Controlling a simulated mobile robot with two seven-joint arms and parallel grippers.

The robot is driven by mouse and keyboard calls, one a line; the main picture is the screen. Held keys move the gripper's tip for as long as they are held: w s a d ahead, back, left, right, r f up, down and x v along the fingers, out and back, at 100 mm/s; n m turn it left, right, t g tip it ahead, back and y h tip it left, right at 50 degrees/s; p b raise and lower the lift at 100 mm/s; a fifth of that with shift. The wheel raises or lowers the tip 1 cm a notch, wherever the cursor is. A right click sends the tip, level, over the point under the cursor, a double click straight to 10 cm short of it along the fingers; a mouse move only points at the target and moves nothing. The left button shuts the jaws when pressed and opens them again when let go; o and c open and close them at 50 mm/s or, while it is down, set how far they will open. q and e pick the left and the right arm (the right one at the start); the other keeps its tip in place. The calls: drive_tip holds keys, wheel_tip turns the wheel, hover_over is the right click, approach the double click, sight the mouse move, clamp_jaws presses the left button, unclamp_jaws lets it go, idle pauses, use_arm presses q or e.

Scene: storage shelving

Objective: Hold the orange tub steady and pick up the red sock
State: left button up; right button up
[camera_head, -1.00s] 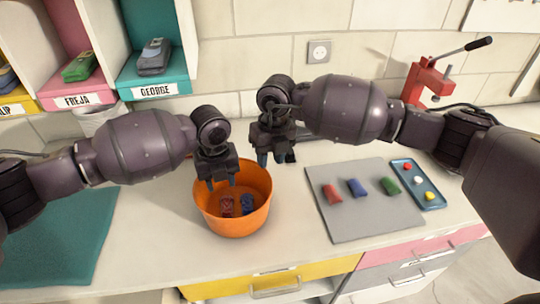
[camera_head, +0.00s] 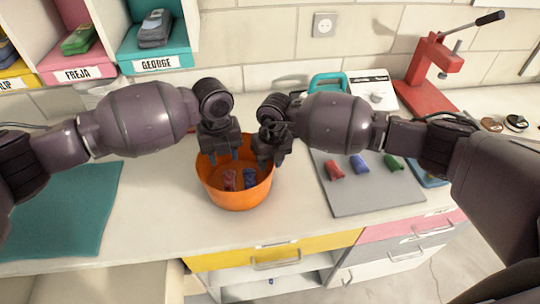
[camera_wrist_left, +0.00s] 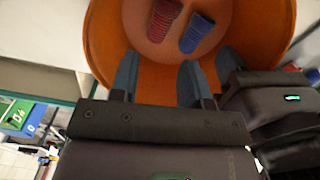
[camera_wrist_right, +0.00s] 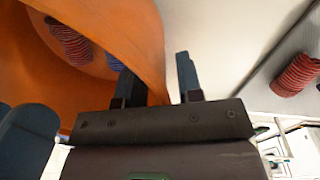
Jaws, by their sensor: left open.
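The orange tub (camera_head: 236,199) stands on the counter. The rolled red sock (camera_head: 229,180) lies inside it, left of a rolled blue sock (camera_head: 250,179); both show in the left wrist view, red sock (camera_wrist_left: 165,18) and blue sock (camera_wrist_left: 197,33). My left gripper (camera_head: 221,160) is open and empty over the tub, its fingertips short of the socks in the left wrist view. My right gripper (camera_head: 271,164) is at the tub's right rim. In the right wrist view its fingers (camera_wrist_right: 160,78) stand apart, one on each side of the tub wall.
A grey mat (camera_head: 365,199) to the right holds red, blue and green rolls. A blue tray is partly hidden behind my right arm. A red press (camera_head: 428,75) stands at the back right. A teal mat (camera_head: 75,205) lies left. Labelled cubbies (camera_head: 155,63) are at the back left.

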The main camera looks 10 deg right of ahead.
clamp_jaws()
